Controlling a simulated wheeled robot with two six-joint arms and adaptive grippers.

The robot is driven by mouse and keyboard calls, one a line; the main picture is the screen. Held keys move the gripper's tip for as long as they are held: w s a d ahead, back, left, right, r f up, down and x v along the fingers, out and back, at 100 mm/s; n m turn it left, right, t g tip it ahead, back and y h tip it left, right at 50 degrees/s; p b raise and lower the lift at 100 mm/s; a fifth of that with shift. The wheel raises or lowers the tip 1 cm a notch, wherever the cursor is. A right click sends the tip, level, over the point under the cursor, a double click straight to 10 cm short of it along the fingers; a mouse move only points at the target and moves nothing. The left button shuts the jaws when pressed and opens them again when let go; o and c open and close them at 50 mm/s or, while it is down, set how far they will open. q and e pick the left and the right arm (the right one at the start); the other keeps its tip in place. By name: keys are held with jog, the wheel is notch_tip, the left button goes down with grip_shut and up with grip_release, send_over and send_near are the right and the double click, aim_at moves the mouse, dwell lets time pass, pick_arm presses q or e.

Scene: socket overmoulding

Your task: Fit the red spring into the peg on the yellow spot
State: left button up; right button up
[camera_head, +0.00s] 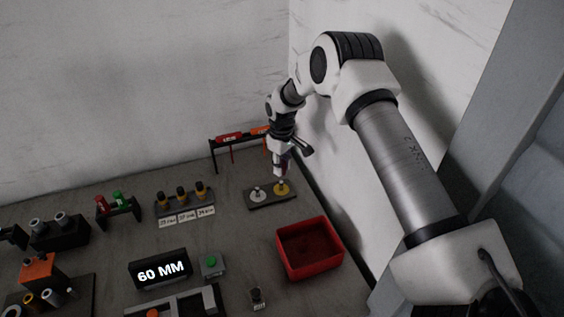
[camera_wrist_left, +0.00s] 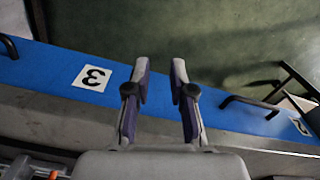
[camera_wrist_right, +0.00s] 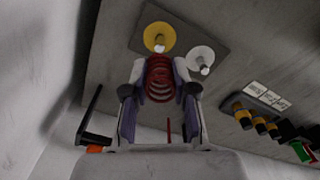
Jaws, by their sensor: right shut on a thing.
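The red spring (camera_wrist_right: 159,78) is between the fingers of my right gripper (camera_wrist_right: 160,80), which is shut on it. In the right wrist view the spring's far end points at the yellow spot (camera_wrist_right: 153,36) and its peg (camera_wrist_right: 159,43), just below it in the picture. I cannot tell whether spring and peg touch. In the head view my right gripper (camera_head: 281,172) is right above the yellow spot (camera_head: 282,188); the spring is hardly visible there. My left gripper (camera_wrist_left: 160,90) shows only in the left wrist view, open and empty, over a blue strip.
A white spot with a peg (camera_head: 258,194) is beside the yellow one on the same dark plate (camera_head: 272,205). A red bin (camera_head: 309,249) stands in front. A dark rack with red and orange labels (camera_head: 229,137) stands behind. Small parts with yellow bands (camera_head: 182,194) are to the left.

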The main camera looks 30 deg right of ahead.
aim_at(282, 182)
jog(key=shift+f, duration=0.7)
jog(key=shift+w+f+b, duration=0.2)
jog(key=shift+f+b, duration=0.2)
jog(key=shift+f, duration=0.15)
jog(key=shift+s+r, duration=0.15)
dwell(0.4)
jog(key=shift+f+b, duration=1.5)
jog(key=shift+f, duration=1.15)
jog(key=o, duration=1.1)
jog(key=shift+c, duration=0.2)
